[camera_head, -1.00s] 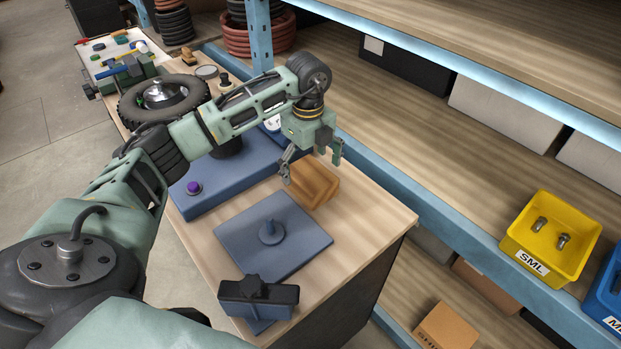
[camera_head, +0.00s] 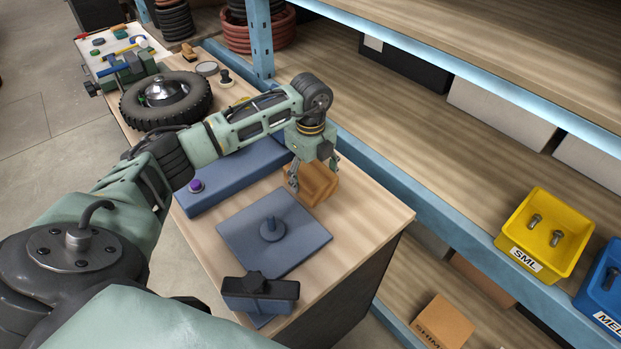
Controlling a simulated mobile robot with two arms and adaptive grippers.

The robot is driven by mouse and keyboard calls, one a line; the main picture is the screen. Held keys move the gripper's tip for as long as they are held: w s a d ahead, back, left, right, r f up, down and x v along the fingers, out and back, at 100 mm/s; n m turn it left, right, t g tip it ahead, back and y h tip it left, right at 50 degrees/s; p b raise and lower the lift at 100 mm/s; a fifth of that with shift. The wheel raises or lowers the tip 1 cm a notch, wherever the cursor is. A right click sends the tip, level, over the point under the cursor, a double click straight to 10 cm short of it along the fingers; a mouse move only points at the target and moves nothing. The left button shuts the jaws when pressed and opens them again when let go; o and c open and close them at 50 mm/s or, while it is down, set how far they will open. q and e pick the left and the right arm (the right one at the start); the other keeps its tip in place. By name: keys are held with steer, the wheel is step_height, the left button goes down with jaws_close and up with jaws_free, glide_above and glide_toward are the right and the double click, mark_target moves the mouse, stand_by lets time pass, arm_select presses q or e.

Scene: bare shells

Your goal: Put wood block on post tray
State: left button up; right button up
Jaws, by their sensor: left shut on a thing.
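The wood block (camera_head: 319,183) is orange-brown and sits on the wooden bench top, close to its shelf-side edge. My left gripper (camera_head: 313,180) points down over the block, its fingers on either side, shut on it. The near finger shows at the block's left side; the far finger is partly hidden. The block looks to be at bench height; I cannot tell whether it is lifted. The post tray (camera_head: 290,249) is a flat blue-grey square plate with a short upright post in its middle. It lies just nearer than the block and is empty. My right gripper is not in view.
A dark blue-grey block with a black knob (camera_head: 259,292) stands at the bench's near end. A blue base with a purple button (camera_head: 196,186) lies left of the gripper. Blue shelving with a yellow bin (camera_head: 545,232) runs along the right.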

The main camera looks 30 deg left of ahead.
mark_target(314, 172)
arm_select(q)
steer(key=c, duration=0.7)
steer(key=shift+r, duration=0.1)
steer(key=shift+r, duration=0.1)
steer(key=shift+w+r+b, duration=0.1)
steer(key=shift+r+b, duration=0.15)
steer(key=shift+b, duration=0.05)
steer(key=r+b, duration=0.1)
steer(key=d+r+b, duration=0.1)
steer(key=r, duration=0.1)
steer(key=shift+r, duration=0.25)
steer(key=d+r+b, duration=0.3)
steer(key=d+r, duration=0.3)
steer(key=d, duration=0.4)
steer(key=shift+d+r, duration=0.4)
